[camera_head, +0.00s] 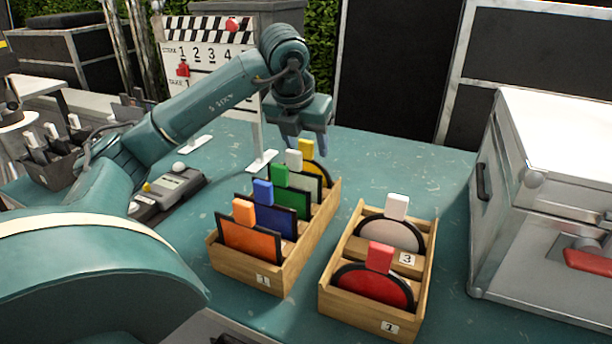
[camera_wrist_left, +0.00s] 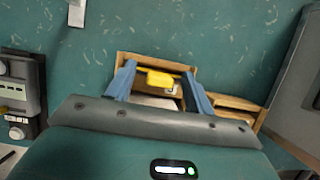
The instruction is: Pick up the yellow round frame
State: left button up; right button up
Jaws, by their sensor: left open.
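The yellow round frame (camera_head: 319,168) stands upright in the rear slot of the long wooden box (camera_head: 262,280), its yellow tab on top. A white-tabbed frame stands just in front of it and hides part of it. My left gripper (camera_head: 306,139) is open above the rear of this box, close to the yellow tab. In the left wrist view, the yellow tab (camera_wrist_left: 160,78) lies between the two blue fingers (camera_wrist_left: 158,71), with space at both sides. No grip on it shows. My right gripper is not in view.
Green, blue and orange frames (camera_head: 250,242) fill the front slots of the long box. A second box (camera_head: 357,312) with red and white round frames stands to its right. A silver case (camera_head: 530,200) bounds the right side; a clapperboard (camera_head: 205,50) stands behind.

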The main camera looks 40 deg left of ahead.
pick_arm(q)
jog(key=shift+x, duration=1.15)
grip_shut()
